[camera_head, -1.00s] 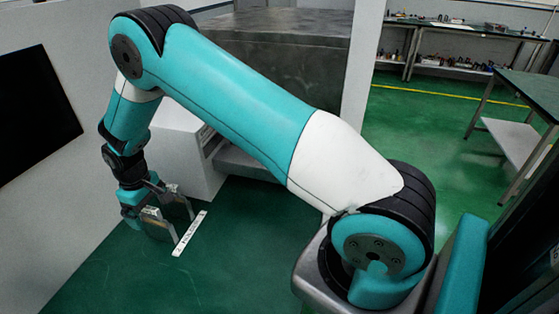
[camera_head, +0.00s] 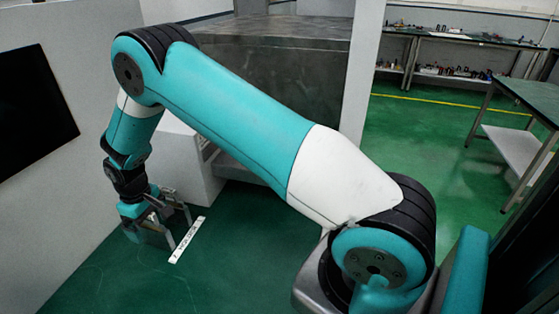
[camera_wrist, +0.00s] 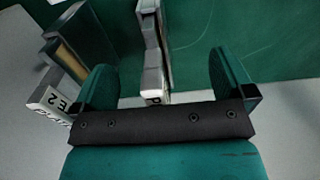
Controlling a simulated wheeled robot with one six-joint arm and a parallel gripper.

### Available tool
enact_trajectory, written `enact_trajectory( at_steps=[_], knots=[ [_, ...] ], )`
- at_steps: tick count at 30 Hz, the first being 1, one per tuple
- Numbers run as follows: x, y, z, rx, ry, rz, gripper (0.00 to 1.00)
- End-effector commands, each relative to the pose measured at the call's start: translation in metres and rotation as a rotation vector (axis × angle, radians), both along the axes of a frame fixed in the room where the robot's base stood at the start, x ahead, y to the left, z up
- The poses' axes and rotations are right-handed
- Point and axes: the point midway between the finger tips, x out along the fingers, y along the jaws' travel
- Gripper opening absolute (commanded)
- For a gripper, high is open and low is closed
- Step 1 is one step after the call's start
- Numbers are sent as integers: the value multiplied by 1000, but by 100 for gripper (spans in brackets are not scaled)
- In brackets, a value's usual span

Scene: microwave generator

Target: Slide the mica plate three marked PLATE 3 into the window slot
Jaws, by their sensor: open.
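My gripper (camera_wrist: 163,68) is open in the wrist view. Its two dark green fingers stand apart, one on each side of an upright narrow plate (camera_wrist: 153,45). This plate has a pale edge and a small white label (camera_wrist: 153,99), of which only a "P" shows, so its number cannot be read. Left of the fingers is a tilted white tag (camera_wrist: 48,104) that appears to read PLATE 2. In the head view my gripper (camera_head: 140,219) points down beside grey upright pieces (camera_head: 178,205) over the green surface. The window slot cannot be made out.
A grey block with a brownish inset (camera_wrist: 76,45) stands left of the fingers. A white lettered strip (camera_head: 187,240) lies on the green surface (camera_head: 235,265). A white box (camera_head: 180,160) and a large grey metal block (camera_head: 270,80) stand behind. The surface in front is clear.

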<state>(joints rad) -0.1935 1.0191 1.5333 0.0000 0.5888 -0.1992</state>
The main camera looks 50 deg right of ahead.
Motion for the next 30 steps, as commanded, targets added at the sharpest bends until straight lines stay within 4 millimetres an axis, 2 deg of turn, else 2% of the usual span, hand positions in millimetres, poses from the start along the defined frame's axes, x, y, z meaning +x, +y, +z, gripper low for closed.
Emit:
enact_trajectory(
  at_steps=[20, 23, 30],
  knots=[
    [0, 0, 0, 0, 1, 0, 100],
    [0, 0, 0, 0, 0, 0, 82],
    [0, 0, 0, 0, 0, 0, 26]
  ],
)
